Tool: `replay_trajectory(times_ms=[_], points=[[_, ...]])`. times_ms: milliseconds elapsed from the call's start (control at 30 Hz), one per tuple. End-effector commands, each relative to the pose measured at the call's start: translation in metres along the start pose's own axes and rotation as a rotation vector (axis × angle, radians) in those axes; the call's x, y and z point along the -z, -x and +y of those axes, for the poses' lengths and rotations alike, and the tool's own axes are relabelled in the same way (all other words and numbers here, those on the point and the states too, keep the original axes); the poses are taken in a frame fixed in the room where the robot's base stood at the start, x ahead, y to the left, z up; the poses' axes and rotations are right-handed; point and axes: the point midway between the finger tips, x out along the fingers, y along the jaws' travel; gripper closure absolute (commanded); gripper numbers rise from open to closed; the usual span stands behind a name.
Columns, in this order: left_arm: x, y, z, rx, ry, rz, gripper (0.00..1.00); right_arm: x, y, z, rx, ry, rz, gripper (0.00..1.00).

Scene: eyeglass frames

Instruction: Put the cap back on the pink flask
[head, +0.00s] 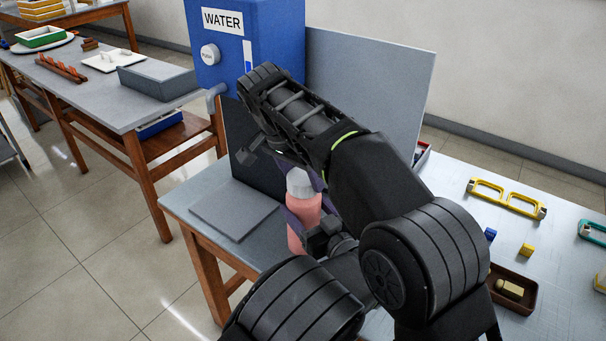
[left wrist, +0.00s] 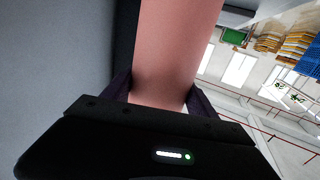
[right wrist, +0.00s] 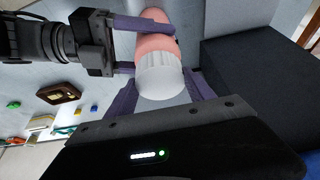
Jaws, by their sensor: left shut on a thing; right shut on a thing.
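The pink flask (head: 304,210) is upright in the head view, with its white cap (head: 299,183) at its top. My left gripper (left wrist: 160,95) is shut on the flask's body, which fills the middle of the left wrist view. My right gripper (right wrist: 162,92) is shut on the cap from above, one purple finger on each side. In the right wrist view the cap (right wrist: 161,78) lines up with the flask (right wrist: 156,42) and meets it with no visible gap; I cannot tell whether it is threaded on.
A blue water dispenser (head: 245,70) stands behind, with a grey plate (head: 234,208) before it. On the table to the right are yellow eyeglass frames (head: 506,197), small blocks and a brown tray (head: 520,302). A second table (head: 110,98) stands at left.

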Motion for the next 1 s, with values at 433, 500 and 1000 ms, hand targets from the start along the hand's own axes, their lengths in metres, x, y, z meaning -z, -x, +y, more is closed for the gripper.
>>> replay_trajectory(times_ms=[433,500,1000], points=[[-0.0002,0.0001,0.0005,-0.002,-0.002,-0.001,1.00,0.0006,0.0005,-0.0001,0.002,-0.003,0.000,0.23],[-0.0002,0.0001,0.0004,-0.002,-0.002,-0.001,1.00,0.0005,0.0004,-0.0001,0.002,-0.002,0.000,0.17],[-0.0002,0.0001,0.0003,-0.001,-0.001,-0.001,1.00,0.0003,0.0001,-0.0001,0.002,-0.001,-0.001,0.00]])
